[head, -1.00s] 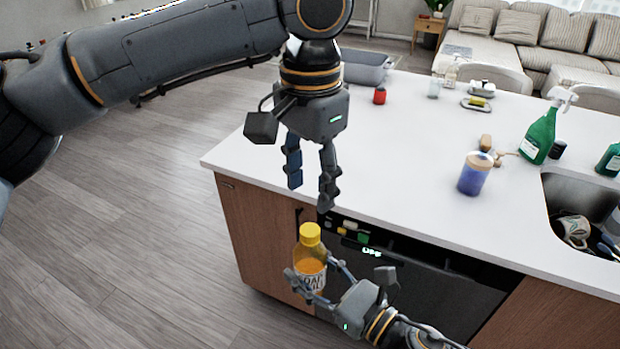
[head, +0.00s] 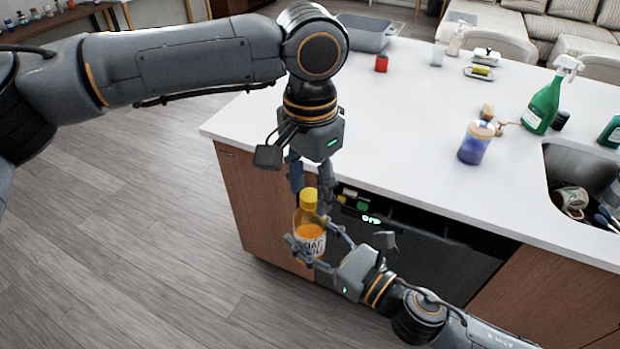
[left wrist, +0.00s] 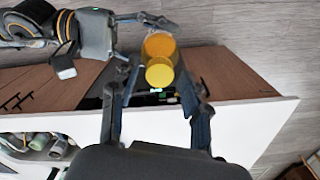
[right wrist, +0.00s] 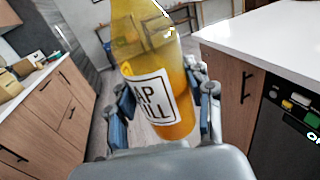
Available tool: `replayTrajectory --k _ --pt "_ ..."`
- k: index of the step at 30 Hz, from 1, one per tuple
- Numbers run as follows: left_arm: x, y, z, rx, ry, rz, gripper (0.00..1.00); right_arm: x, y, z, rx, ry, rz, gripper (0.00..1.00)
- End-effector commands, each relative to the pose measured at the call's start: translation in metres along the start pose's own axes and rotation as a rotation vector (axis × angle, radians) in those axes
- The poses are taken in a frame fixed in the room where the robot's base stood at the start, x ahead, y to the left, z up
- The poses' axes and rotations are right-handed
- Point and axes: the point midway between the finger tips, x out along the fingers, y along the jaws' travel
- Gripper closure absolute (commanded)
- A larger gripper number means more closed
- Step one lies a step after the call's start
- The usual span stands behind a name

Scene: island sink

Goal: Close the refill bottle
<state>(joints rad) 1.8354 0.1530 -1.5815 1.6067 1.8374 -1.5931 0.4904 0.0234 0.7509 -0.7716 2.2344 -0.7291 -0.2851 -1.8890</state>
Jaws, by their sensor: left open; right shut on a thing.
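The refill bottle (head: 309,228) is a clear bottle of orange liquid with a white label and a yellow cap (head: 309,198) seated on its top. My right gripper (head: 305,252) is shut on its body and holds it upright in front of the island. The bottle (right wrist: 158,95) fills the middle of the right wrist view; its top is cut off there. My left gripper (head: 311,205) is open and points down, its fingers at about cap height. In the left wrist view the yellow cap (left wrist: 159,72) lies just beyond the open fingers.
The white island counter (head: 400,125) is beside and behind the bottle. The dishwasher front (head: 420,265) is close to my right gripper. The floor at left is clear.

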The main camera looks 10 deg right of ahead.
Motion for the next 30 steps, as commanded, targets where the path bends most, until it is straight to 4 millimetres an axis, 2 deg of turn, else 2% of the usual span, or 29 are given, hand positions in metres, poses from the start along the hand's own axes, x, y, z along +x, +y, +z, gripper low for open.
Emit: replayTrajectory --k 3,10,17,26,30 --pt "-0.0001 -0.0001 0.0001 0.000 0.000 0.000 0.53 0.0001 0.0001 0.0006 0.000 -0.001 0.000 1.00" --pt "-0.0003 -0.0001 0.0001 0.000 0.000 0.000 1.00 0.0001 0.0001 0.0006 0.000 -0.001 0.000 1.00" --pt "0.0000 0.0001 0.0001 0.034 -0.001 0.001 1.00 0.0001 0.0001 0.0006 0.000 -0.001 0.000 1.00" --pt "0.0007 0.0005 0.0001 0.471 -0.001 0.003 1.00 0.0000 0.0001 0.0007 0.000 -0.001 0.001 1.00" --pt "-0.0002 -0.0005 0.0001 0.468 -0.001 -0.002 1.00 0.0000 0.0002 0.0007 0.000 -0.001 0.001 1.00"
